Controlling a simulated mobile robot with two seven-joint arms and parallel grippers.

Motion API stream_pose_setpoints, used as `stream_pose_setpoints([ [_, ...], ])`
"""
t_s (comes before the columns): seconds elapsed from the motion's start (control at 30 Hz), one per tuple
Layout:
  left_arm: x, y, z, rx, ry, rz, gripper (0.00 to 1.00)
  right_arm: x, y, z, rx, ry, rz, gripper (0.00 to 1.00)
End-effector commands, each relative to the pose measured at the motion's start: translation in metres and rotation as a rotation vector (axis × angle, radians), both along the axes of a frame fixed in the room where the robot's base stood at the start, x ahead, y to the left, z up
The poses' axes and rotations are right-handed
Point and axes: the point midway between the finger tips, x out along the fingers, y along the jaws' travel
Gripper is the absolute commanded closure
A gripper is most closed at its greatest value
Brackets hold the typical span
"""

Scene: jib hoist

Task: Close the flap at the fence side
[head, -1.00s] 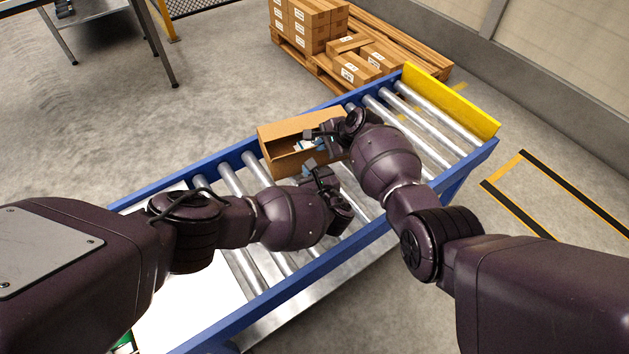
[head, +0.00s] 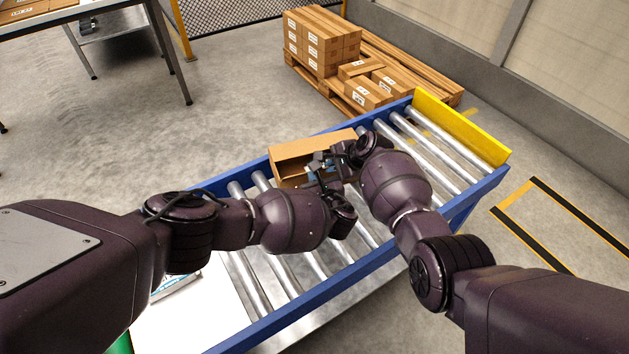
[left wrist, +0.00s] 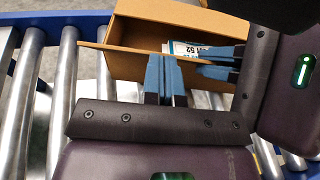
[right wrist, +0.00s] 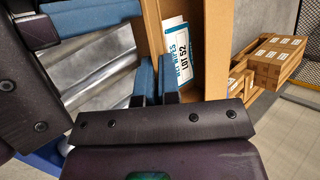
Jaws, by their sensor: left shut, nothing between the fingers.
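An open cardboard box (head: 288,176) stands on the roller conveyor. A lighter cardboard panel (head: 312,145) runs along its far side, towards the mesh fence; how far it is folded cannot be told. My arms partly hide the box in the head view.
A yellow end stop (head: 460,127) closes the conveyor's far right end. A pallet (head: 428,92) with several cartons (head: 322,42) stands behind. The mesh fence (head: 225,15) and a table (head: 120,15) are at the back. Bare rollers (head: 270,285) lie left of the box.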

Motion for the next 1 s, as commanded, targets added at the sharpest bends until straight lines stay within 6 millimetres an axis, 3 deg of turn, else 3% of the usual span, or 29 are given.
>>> stream_pose_setpoints([
  [0.3,0.007,0.006,0.005,0.0,0.002,0.006,1.0,-0.005,0.001,-0.005,-0.002,0.014,0.009,1.0],
  [0.5,0.007,0.005,0.005,-0.002,0.003,0.005,1.0,-0.005,0.001,-0.005,-0.002,0.014,0.008,0.7],
  [1.0,0.005,0.003,0.004,-0.003,0.006,0.003,1.0,-0.005,-0.005,0.005,-0.001,0.006,0.005,0.7],
])
